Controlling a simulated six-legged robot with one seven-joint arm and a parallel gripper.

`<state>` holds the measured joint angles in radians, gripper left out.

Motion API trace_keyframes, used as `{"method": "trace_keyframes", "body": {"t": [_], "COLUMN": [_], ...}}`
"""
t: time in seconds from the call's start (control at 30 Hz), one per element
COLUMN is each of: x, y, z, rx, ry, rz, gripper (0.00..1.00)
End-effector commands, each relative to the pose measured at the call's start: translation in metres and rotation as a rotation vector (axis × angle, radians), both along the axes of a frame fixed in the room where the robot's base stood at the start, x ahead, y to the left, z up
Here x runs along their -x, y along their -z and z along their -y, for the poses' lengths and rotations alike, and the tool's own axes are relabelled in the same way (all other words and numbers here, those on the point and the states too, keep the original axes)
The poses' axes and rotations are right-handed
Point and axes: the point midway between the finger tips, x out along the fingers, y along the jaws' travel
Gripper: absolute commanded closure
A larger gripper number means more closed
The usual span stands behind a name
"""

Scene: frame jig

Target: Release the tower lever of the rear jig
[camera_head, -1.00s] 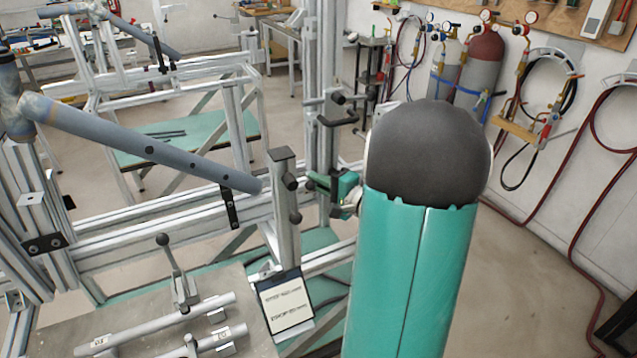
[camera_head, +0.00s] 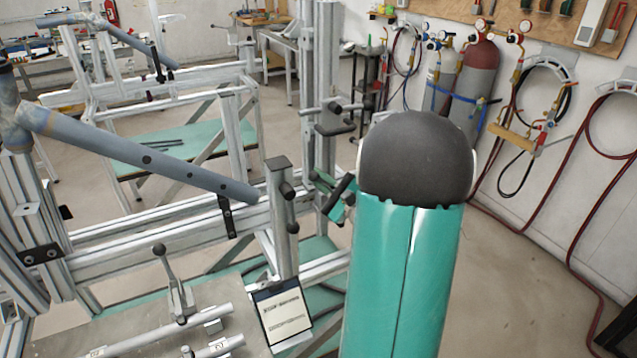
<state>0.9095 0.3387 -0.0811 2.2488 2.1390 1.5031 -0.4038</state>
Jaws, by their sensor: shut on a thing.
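The tower (camera_head: 325,75) is a tall aluminium post right of centre, with dark knobs and a dark handle (camera_head: 336,129) partway up. Below these, my gripper (camera_head: 336,198) shows as small green parts beside the tower, just left of my teal arm. A short dark bar (camera_head: 342,189), seemingly the tower lever, slants between the green parts, and my gripper is shut on it. The jaws are small and partly hidden by the arm, so the exact contact is unclear.
A blue-grey tube (camera_head: 140,158) slopes across the jig frame to a shorter post (camera_head: 280,215) left of my gripper. A plate with a small lever (camera_head: 170,275) and a label card (camera_head: 283,312) are in front. Gas cylinders (camera_head: 477,75) stand by the right wall.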

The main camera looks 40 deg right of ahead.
Motion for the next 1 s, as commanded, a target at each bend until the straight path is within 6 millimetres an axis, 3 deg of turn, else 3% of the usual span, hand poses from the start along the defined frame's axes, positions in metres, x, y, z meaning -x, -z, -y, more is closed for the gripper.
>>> {"method": "trace_keyframes", "body": {"t": [0.67,0.7,0.8,1.0], "x": [-0.0003,-0.0004,-0.0002,0.0004], "y": [-0.0039,-0.004,-0.0039,-0.0035], "z": [0.0027,0.0027,0.0027,0.0029], "rx": [-0.078,-0.078,-0.078,-0.078], "ry": [-0.001,-0.001,-0.001,0.001], "rz": [0.025,0.025,0.025,0.023], "gripper": [1.0,0.86,0.7,0.7]}}
